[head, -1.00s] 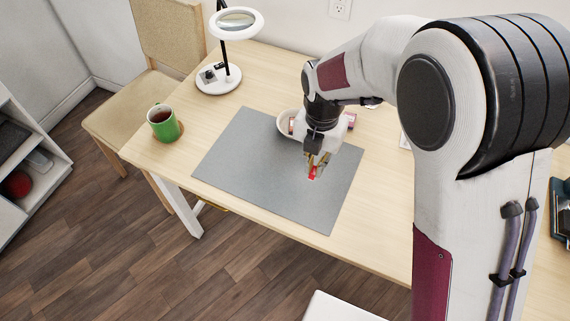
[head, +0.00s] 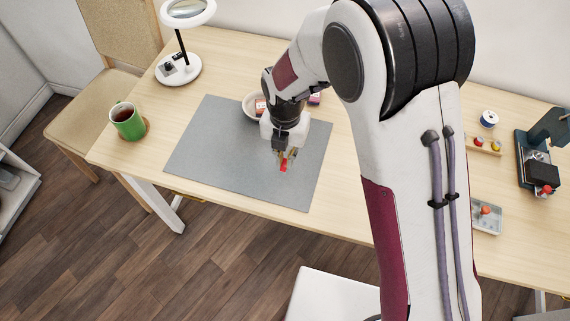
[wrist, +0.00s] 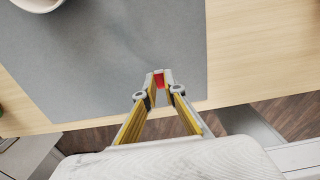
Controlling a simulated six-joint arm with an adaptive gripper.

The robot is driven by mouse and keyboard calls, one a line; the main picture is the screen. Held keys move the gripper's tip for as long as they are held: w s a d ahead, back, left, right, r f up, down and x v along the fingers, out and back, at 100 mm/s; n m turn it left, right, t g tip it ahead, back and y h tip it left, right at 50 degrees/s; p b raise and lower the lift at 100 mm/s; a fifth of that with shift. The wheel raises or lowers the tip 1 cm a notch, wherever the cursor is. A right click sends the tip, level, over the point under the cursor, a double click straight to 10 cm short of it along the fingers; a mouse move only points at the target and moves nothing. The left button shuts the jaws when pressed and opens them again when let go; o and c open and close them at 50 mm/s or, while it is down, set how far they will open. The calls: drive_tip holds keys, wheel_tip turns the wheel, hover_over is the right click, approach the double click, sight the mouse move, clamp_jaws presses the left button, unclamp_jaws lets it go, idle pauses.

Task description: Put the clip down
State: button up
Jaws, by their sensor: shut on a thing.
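A small red clip (head: 284,167) is held between the fingertips of my gripper (head: 286,156), above the grey mat (head: 215,150) on the table. The clip also shows in the wrist view (wrist: 159,81), pinched at the ends of the two fingers. My gripper points down over the right part of the mat. The height of the clip above the mat is hard to tell.
A white bowl (head: 250,103) with small items stands behind my gripper. A green mug (head: 127,122) is at the table's left, and a magnifier lamp (head: 178,69) at the back left. The mat's left half is bare.

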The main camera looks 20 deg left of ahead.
sight(285, 162)
drive_tip(key=shift+f, duration=1.9)
drive_tip(key=shift+f, duration=0.1)
drive_tip(key=o, duration=0.6)
wheel_tip(285, 162, up, 12)
drive_tip(key=shift+r, duration=0.15)
